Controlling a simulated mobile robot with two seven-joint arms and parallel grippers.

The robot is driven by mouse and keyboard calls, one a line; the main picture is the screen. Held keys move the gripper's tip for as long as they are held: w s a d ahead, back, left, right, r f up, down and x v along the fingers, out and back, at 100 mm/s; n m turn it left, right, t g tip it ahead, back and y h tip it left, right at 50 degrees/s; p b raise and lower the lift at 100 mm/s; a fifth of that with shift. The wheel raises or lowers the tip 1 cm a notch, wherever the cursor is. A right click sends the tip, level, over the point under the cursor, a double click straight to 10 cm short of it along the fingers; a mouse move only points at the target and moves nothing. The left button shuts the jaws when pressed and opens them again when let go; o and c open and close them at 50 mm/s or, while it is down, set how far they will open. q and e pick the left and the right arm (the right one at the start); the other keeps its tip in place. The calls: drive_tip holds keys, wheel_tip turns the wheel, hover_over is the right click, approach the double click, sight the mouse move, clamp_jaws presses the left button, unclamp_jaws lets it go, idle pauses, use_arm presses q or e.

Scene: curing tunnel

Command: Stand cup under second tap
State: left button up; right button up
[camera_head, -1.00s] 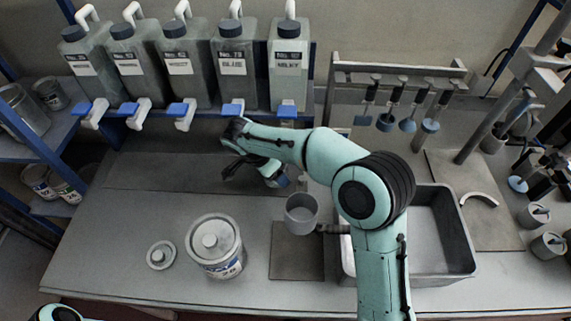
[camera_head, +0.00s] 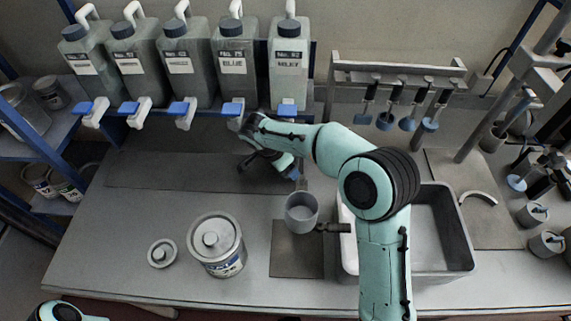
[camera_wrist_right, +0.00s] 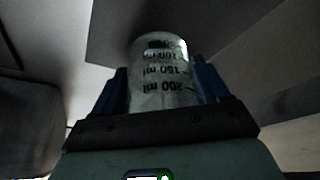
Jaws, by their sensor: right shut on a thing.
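A clear measuring cup (camera_wrist_right: 160,80) with dark ml marks sits between the blue fingers of my right gripper (camera_wrist_right: 160,95) in the wrist view. In the head view my right gripper (camera_head: 293,173) is over the worktop, in front of the two rightmost bottles; the cup is hidden there. The row of taps with blue levers runs under the bottles. The second tap from the left (camera_head: 139,119) stands well to the left of my right gripper. My left gripper is out of view; only a bit of that arm shows at the bottom left.
A grey basin (camera_head: 456,236) is at right. The dark strip (camera_head: 170,170) below the left taps is clear.

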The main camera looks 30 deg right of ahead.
drive_tip(key=o, duration=1.2)
drive_tip(key=shift+r+p, duration=0.25)
drive_tip(key=shift+p, duration=0.1)
drive_tip(key=v, duration=0.2)
drive_tip(key=shift+a+r, duration=0.2)
drive_tip(key=shift+r, duration=0.15)
drive_tip(key=a, duration=0.4)
drive_tip(key=s+a+b, duration=0.1)
drive_tip(key=a, duration=0.3)
drive_tip(key=s+a, duration=0.1)
drive_tip(key=a, duration=0.2)
drive_tip(key=shift+a+b, duration=0.35)
drive_tip(key=shift+a, duration=0.05)
